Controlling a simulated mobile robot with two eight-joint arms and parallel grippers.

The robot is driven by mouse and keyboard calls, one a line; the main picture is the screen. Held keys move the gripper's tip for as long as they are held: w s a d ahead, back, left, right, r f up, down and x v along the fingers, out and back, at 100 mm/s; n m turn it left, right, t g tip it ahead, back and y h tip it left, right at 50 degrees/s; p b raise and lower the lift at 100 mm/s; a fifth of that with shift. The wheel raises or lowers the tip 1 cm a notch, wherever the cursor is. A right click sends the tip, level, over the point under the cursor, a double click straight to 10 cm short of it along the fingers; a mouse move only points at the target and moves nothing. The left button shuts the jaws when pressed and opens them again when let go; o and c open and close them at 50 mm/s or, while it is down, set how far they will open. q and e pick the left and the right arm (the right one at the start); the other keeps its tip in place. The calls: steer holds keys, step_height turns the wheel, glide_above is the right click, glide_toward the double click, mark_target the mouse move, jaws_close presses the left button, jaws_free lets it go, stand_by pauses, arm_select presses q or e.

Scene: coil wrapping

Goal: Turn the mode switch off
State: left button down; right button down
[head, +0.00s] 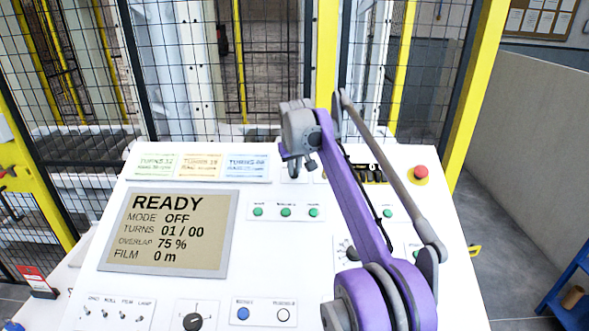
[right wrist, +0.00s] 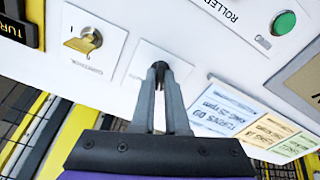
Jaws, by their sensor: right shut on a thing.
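My right gripper (head: 297,165) reaches down to the top of the white control panel (head: 150,230), just right of the three coloured cards. In the right wrist view its fingertips (right wrist: 160,70) are close together over a small white plate (right wrist: 146,58), shut on what looks like the mode switch. The fingers hide the switch, so its angle does not show. The panel's display (head: 170,232) reads READY, MODE OFF, TURNS 01 / 00, OVERLAP 75 %, FILM 0 m. My left gripper is not in view.
A key switch (right wrist: 84,40) sits beside the plate. The three cards (head: 200,167), green buttons (head: 285,212), a red emergency button (head: 421,172) and a black knob (head: 193,321) are on the panel. A mesh fence (head: 225,70) stands behind it.

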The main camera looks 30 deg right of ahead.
steer(key=shift+m, duration=2.1)
steer(key=c, duration=0.9)
jaws_free()
steer(key=shift+r, duration=0.1)
steer(key=v, duration=1)
steer(key=shift+a+r, duration=0.25)
steer(key=shift+r, duration=0.05)
